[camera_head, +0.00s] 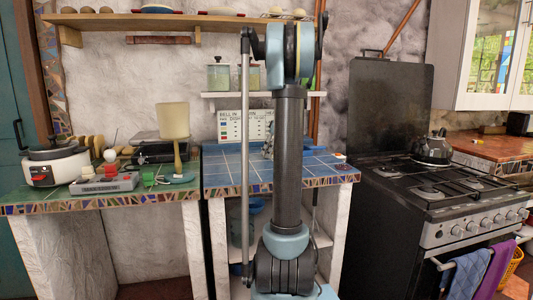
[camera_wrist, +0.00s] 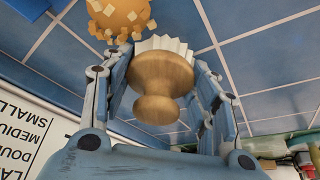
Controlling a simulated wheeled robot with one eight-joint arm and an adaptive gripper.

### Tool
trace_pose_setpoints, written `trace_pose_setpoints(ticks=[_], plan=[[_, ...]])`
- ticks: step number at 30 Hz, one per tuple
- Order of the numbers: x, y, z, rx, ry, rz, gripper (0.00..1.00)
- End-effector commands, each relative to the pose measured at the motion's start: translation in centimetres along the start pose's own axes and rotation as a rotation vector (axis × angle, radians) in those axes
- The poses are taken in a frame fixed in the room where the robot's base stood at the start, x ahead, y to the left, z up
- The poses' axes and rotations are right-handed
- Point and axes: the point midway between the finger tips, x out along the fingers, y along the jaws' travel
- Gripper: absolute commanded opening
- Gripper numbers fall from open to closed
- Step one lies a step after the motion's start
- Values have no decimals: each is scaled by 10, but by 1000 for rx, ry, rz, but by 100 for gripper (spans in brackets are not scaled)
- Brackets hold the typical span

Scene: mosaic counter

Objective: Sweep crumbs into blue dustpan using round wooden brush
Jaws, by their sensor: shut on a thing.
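In the wrist view my gripper (camera_wrist: 160,54) is shut on the round wooden brush (camera_wrist: 163,75), one finger on each side of its head. The brush's knob points toward the camera, and its white bristles point away over the blue tiles. Pale crumbs (camera_wrist: 137,19) lie on and around an orange-brown lump just beyond the bristles. A blue edge, which may be the blue dustpan (camera_wrist: 28,7), shows at the top left corner; most of it is out of frame. In the head view my arm hides the brush and crumbs, and I cannot make out the dustpan.
The blue tiled counter (camera_head: 225,170) has a white lettered sign (camera_head: 232,124) standing at its back. A green counter (camera_head: 40,197) with a rice cooker (camera_head: 55,165) and other items is at left. A black stove (camera_head: 405,215) with a kettle (camera_head: 433,148) is at right.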

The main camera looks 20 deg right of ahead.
Motion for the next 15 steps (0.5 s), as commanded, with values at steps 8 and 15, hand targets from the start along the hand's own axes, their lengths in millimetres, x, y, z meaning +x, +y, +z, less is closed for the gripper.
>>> trace_pose_setpoints(ticks=[8,15], plan=[[-5,16,15,1,-3,4,20],[-10,29,26,0,-3,4,20]])
